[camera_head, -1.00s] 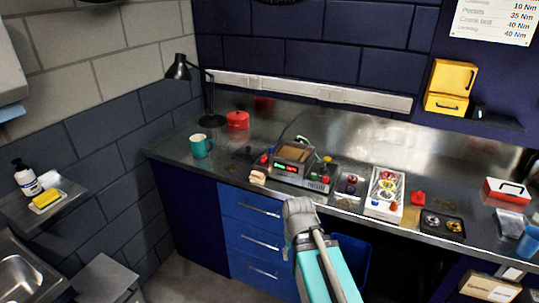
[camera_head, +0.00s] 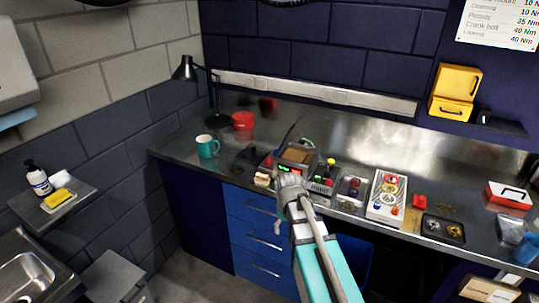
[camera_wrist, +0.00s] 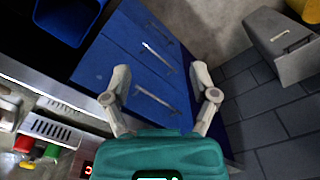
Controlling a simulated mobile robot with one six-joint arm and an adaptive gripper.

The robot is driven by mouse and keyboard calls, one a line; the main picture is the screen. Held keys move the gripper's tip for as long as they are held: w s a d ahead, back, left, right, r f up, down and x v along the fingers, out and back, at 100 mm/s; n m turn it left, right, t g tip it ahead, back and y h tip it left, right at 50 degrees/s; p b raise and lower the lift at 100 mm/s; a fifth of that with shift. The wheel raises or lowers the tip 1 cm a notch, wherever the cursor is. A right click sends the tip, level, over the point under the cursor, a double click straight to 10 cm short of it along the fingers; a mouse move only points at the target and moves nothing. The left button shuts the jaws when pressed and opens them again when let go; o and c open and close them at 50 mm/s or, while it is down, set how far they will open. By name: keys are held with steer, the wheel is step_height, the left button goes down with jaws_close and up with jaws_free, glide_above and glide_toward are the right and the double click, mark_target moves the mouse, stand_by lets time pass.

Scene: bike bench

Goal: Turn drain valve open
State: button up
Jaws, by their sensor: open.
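A boxy bench machine (camera_head: 301,154) with a tan top stands on the steel workbench (camera_head: 226,155). My gripper (camera_head: 286,178) is in front of its face and hides much of it. In the wrist view a grey vented side (camera_wrist: 50,128) and a bit of red display (camera_wrist: 87,170) show at the lower left. I cannot pick out the drain valve for certain; a small red part (camera_head: 268,161) sits at the machine's left. In the wrist view my gripper (camera_wrist: 160,72) has its two fingers spread, with nothing between them, over blue drawers (camera_wrist: 140,62).
A teal mug (camera_head: 207,146), a red pot (camera_head: 242,121) and a black lamp (camera_head: 187,68) are to the left. A blue bin (camera_wrist: 66,18) stands below the bench.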

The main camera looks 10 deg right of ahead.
mark_target(269, 158)
steer(key=w+r+n+p, duration=0.3)
steer(key=w+r+p, duration=0.2)
steer(key=w, duration=0.7)
steer(key=w+r+n+p, duration=0.4)
steer(key=w+r+p, duration=0.1)
steer(key=w, duration=0.7)
steer(key=w+r+n+p, duration=0.3)
steer(key=w+r, duration=0.3)
steer(key=w, duration=0.6)
steer(key=shift+w+a+n+p, duration=0.15)
steer(key=shift+n+p, duration=0.15)
steer(key=shift+p, duration=0.6)
steer(key=shift+f, duration=0.1)
steer(key=f+b, duration=1.3)
steer(key=shift+w+d+f+b, duration=0.2)
steer(key=shift+w+b, duration=0.15)
steer(key=shift+b, duration=0.05)
jaws_close()
